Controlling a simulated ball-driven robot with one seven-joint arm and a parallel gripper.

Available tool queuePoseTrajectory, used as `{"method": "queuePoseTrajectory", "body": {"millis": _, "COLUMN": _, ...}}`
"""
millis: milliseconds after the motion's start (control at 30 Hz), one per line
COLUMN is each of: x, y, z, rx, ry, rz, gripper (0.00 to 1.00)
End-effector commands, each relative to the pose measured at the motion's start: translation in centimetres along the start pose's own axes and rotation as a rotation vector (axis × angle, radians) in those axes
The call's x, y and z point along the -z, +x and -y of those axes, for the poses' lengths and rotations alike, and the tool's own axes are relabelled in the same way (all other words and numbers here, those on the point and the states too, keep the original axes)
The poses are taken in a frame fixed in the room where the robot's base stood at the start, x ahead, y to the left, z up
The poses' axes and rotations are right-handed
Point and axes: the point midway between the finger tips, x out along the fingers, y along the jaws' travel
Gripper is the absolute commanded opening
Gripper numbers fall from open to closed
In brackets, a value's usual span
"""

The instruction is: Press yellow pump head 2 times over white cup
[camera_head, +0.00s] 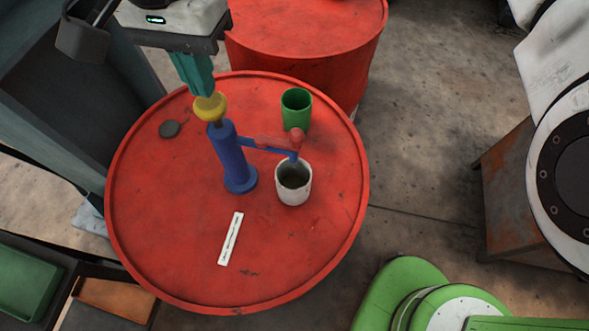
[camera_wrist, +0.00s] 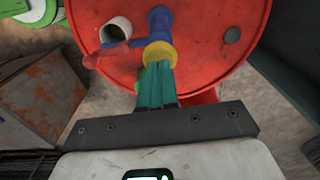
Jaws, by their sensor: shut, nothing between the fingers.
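The yellow pump head (camera_head: 210,107) tops a blue pump body (camera_head: 233,160) standing upright on a red drum. The pump's blue spout (camera_head: 268,148) reaches right, its end above the white cup (camera_head: 294,184). The cup stands upright and looks dark inside. My gripper (camera_head: 205,92) is shut and empty, with its teal fingers pointing down at the top of the yellow head. The fingertips appear at or just above the head; I cannot tell whether they touch. In the wrist view, the yellow head (camera_wrist: 158,51) lies right at the tips of my gripper (camera_wrist: 156,66).
The red drum top (camera_head: 170,220) also holds a green cup (camera_head: 296,108), a red object (camera_head: 296,138) near the spout, a dark grey disc (camera_head: 170,129) and a white strip (camera_head: 231,238). A second red drum (camera_head: 305,35) stands behind.

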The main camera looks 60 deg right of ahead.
Motion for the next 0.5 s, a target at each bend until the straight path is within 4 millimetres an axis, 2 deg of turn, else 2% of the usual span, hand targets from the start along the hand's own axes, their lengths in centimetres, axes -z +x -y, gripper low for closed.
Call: {"method": "queuePoseTrajectory", "body": {"millis": 500, "x": 0.0, "y": 1.6, "z": 0.0, "rx": 0.0, "ry": 0.0, "rz": 0.0, "gripper": 0.0}}
